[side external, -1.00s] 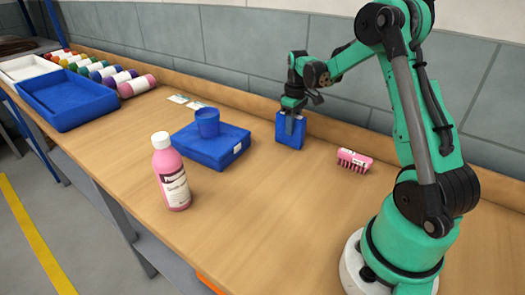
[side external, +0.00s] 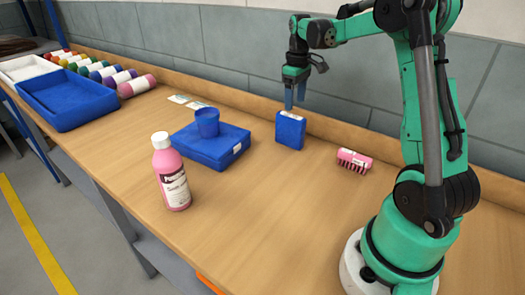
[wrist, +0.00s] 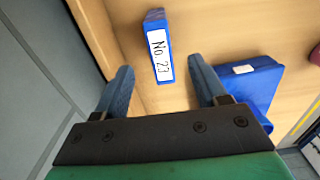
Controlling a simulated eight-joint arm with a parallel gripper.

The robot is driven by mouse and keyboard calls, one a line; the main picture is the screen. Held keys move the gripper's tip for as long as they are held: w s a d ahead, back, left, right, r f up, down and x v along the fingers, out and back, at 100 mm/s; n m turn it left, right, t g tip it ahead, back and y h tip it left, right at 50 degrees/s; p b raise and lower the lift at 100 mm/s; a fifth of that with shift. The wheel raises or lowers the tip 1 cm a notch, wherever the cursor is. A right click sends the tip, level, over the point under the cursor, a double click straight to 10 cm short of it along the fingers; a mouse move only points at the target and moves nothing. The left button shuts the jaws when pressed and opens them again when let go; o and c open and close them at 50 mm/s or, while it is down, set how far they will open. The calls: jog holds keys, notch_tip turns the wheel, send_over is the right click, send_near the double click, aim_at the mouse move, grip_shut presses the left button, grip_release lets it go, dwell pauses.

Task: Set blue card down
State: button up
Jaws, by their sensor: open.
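The blue card (side external: 290,130) stands upright on the wooden bench near the back ledge in the side view. Its top edge bears a white label, which reads "No. 23" in the wrist view (wrist: 161,70). My gripper (side external: 295,99) is above the card, its blue fingers pointing down and apart from it. In the wrist view my gripper (wrist: 160,88) is open and empty, with the card showing beyond and between its two fingers.
A folded blue towel or flat blue block (side external: 210,150) carries a blue cup (side external: 207,122) left of the card. A pink brush (side external: 354,160) lies to the right. A pink bottle (side external: 171,175) stands in front. A blue tray (side external: 70,118) and several coloured bottles are at far left.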

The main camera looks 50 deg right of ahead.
notch_tip(320, 180, up, 4)
jog(key=shift+r, duration=0.15)
jog(key=s+a+f+t, duration=0.1)
jog(key=s+a+t, duration=0.1)
jog(key=a, duration=0.9)
jog(key=s+a+f+t, duration=0.1)
jog(key=s+a+t, duration=0.2)
jog(key=a, duration=0.9)
jog(key=shift+s+a+f+t, duration=0.25)
jog(key=shift+s+t, duration=0.05)
jog(key=shift+t, duration=0.8)
